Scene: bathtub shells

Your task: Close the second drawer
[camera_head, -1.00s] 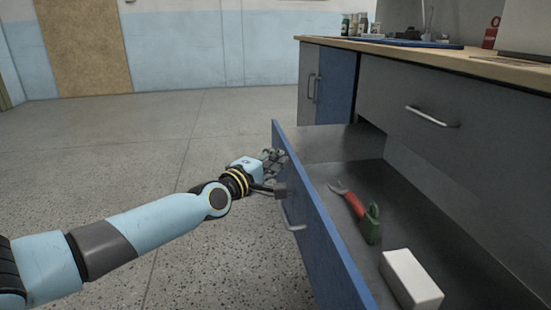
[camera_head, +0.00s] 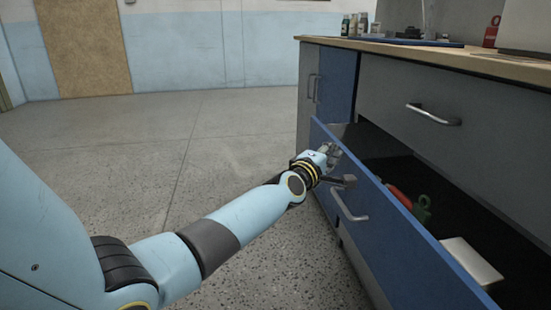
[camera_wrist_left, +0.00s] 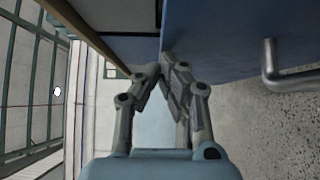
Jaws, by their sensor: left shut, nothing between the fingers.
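The second drawer (camera_head: 391,222) has a blue front and stands partly open below the top drawer in the head view. Its silver handle (camera_head: 348,206) is on the front. My left gripper (camera_head: 331,152) is shut and empty at the drawer front's upper far edge. The left wrist view shows its fingers (camera_wrist_left: 168,72) against or very near the blue panel (camera_wrist_left: 225,35), with the handle (camera_wrist_left: 270,65) off to the right. Whether they touch is hard to tell. Inside the drawer lie a red-handled tool (camera_head: 399,196), a green object (camera_head: 422,210) and a white block (camera_head: 470,261). My right gripper is not in view.
The top drawer (camera_head: 385,95) is shut, with its own handle (camera_head: 433,115). A wooden countertop (camera_head: 430,53) above holds bottles (camera_head: 354,25) and a red item (camera_head: 491,32). A blue cabinet door (camera_head: 335,85) stands beyond. The floor (camera_head: 150,150) at left is clear.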

